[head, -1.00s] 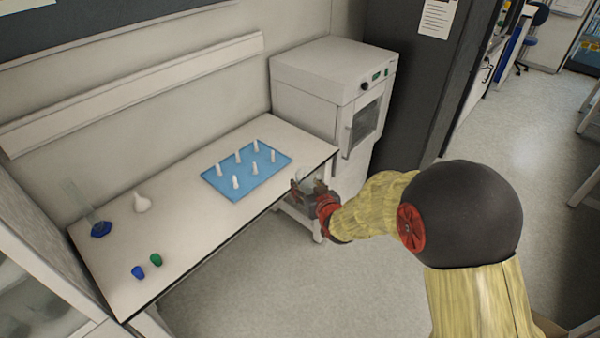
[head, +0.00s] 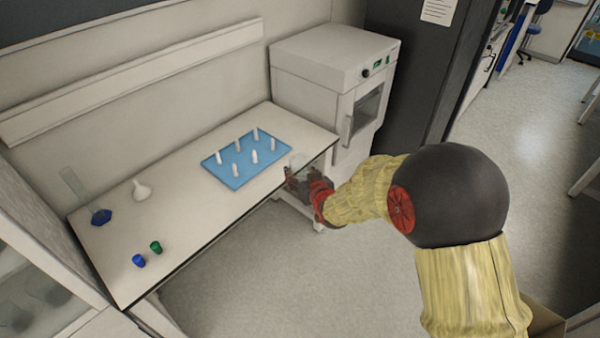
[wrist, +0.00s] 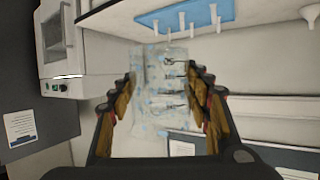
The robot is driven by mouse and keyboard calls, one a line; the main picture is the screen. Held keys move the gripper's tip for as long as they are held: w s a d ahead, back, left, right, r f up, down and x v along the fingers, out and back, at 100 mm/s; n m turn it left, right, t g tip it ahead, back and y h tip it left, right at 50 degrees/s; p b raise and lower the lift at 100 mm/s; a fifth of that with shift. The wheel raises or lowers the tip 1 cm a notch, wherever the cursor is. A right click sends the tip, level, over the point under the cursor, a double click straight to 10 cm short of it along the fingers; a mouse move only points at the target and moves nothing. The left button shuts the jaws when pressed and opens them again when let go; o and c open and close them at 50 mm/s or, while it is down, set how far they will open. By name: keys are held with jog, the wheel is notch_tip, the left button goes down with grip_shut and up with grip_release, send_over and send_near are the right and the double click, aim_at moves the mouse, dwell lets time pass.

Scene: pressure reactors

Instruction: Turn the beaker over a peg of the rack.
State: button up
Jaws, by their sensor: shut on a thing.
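The clear glass beaker (head: 299,161) is held by my gripper (head: 300,180) beyond the front edge of the bench, to the right of the rack. In the wrist view the see-through beaker (wrist: 162,92), with dark marks on its side, lies between the two fingers of my gripper (wrist: 165,100), which are shut on it. I cannot tell which end is its mouth. The blue rack (head: 232,182) lies on the bench with several upright white pegs, all bare. In the wrist view the rack (wrist: 190,18) appears at the top, upside down, pegs pointing down.
A white oven (head: 330,70) stands at the bench's right end. On the left of the bench (head: 190,215) are a cylinder with a blue base (head: 101,216), a white funnel-like piece (head: 141,191), a blue cap (head: 139,261) and a green cap (head: 155,247). The bench around the rack is clear.

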jog(key=m, duration=0.6)
jog(key=shift+m, duration=0.4)
jog(key=m, duration=0.6)
jog(key=shift+m, duration=0.4)
jog(key=m, duration=0.6)
jog(key=shift+m, duration=0.4)
